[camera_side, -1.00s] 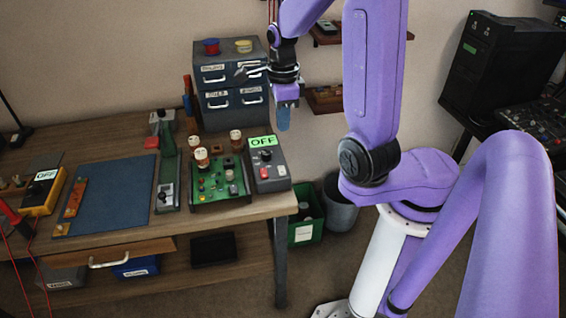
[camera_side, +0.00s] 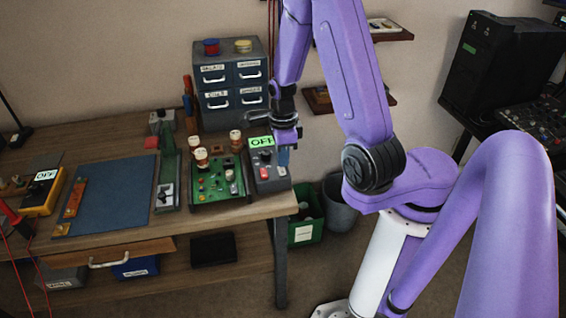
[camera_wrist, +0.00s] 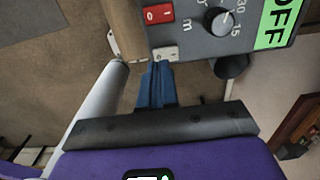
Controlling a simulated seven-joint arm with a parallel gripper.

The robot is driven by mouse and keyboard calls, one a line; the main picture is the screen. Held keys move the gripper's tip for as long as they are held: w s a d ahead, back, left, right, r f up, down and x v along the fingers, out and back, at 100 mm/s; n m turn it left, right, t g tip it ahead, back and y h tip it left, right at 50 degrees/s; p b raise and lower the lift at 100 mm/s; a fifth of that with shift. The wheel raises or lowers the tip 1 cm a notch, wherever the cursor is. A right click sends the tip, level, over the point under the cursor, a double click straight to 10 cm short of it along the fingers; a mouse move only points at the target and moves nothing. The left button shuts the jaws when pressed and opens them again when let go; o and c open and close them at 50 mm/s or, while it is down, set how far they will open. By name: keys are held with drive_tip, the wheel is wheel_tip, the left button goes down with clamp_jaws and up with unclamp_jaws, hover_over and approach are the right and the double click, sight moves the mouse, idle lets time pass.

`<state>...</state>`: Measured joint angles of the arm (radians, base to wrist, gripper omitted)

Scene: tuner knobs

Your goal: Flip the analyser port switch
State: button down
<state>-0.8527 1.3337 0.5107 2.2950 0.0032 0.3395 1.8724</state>
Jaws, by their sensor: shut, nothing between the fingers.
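A grey instrument box (camera_side: 262,184) stands at the right end of the bench, with a green display reading OFF (camera_side: 261,142). I take it to be the analyser. The wrist view shows its red rocker (camera_wrist: 159,13), its black dial (camera_wrist: 218,21) with the marks 30 and 15, and a small pale switch plate (camera_wrist: 165,53) at its edge. My gripper (camera_wrist: 158,66) has its blue fingers shut and empty, with the tips close to that pale plate. I cannot tell whether they touch it. In the side view my gripper (camera_side: 284,160) is at the box's right side.
A green circuit board (camera_side: 215,182) with several knobs sits left of the box. A drawer cabinet (camera_side: 232,85) stands behind. A yellow meter (camera_side: 40,198), also showing OFF, is at the far left. A green bin (camera_side: 303,230) is on the floor below.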

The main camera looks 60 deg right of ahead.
sight(282, 171)
drive_tip(key=shift+f, duration=1.2)
